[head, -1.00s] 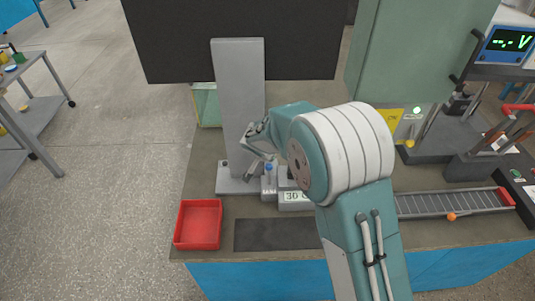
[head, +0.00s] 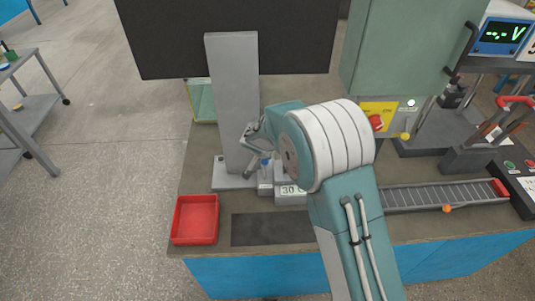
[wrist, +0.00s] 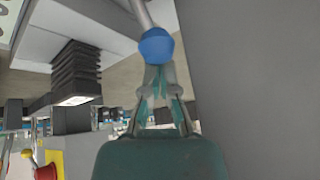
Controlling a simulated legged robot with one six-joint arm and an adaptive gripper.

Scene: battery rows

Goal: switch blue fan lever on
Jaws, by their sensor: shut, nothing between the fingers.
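The blue lever knob (wrist: 157,45) sits on a thin silver rod (wrist: 142,13) at the top middle of the wrist view. My arm hides part of the box with the "30" display (head: 290,190).
A red tray (head: 195,220) stands at the front left of the bench, beside a dark mat (head: 270,229). A conveyor (head: 440,195) lies to the right. A green cabinet (head: 400,50) and a black panel (head: 225,20) stand behind.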

